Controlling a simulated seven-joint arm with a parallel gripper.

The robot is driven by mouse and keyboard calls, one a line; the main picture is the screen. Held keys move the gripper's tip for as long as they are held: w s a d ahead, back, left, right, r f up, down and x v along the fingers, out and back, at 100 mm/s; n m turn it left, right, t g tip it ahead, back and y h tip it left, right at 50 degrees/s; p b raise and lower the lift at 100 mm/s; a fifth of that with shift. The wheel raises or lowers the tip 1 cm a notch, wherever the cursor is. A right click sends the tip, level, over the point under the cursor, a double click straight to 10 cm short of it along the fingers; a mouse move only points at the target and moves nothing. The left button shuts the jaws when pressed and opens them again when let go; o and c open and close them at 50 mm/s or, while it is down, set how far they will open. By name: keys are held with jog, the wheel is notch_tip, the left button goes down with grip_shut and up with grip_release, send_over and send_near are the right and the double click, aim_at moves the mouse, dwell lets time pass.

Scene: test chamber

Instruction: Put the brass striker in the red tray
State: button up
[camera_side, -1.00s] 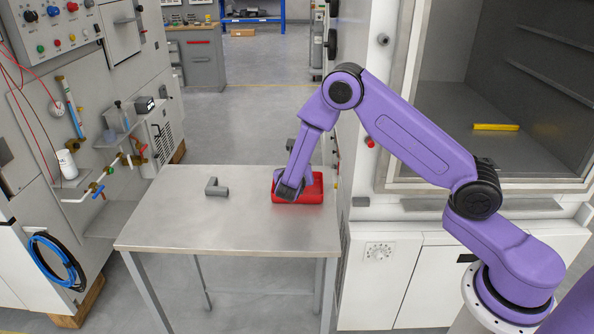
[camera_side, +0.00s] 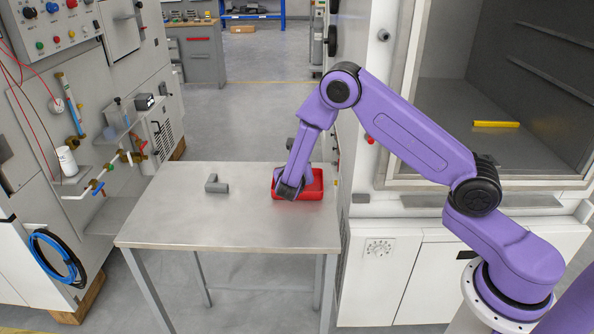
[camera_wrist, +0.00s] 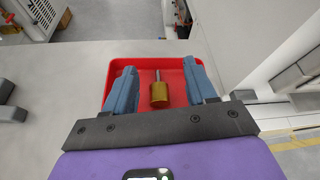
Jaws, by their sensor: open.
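The red tray (camera_side: 313,190) sits at the right end of the grey metal table in the side view, and it also shows in the wrist view (camera_wrist: 208,76). The brass striker (camera_wrist: 159,93) shows in the wrist view inside the tray, a brass cylinder with a thin grey shaft pointing to the far side. My gripper (camera_wrist: 160,78) is open, with its blue fingers on either side of the striker and apart from it. In the side view my gripper (camera_side: 290,188) is down over the tray, and the striker is hidden there.
A grey L-shaped pipe fitting (camera_side: 216,186) lies on the table (camera_side: 190,225) left of the tray. The table between and in front of them is clear.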

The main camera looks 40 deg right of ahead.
jog(key=r+v, duration=0.1)
jog(key=v, duration=1.1)
jog(key=s+r+m+g+y, duration=0.2)
jog(key=s+m, duration=0.3)
jog(key=s, duration=0.6)
jog(key=s+r+m+g+y, duration=0.3)
jog(key=s+m+y, duration=0.2)
jog(key=s, duration=0.6)
jog(key=s+r+m+g+y, duration=0.2)
jog(key=s+m, duration=0.4)
jog(key=s, duration=0.5)
jog(key=shift+s+r+g+y, duration=0.25)
jog(key=shift+s+g+y, duration=0.15)
jog(key=shift+g+y, duration=0.45)
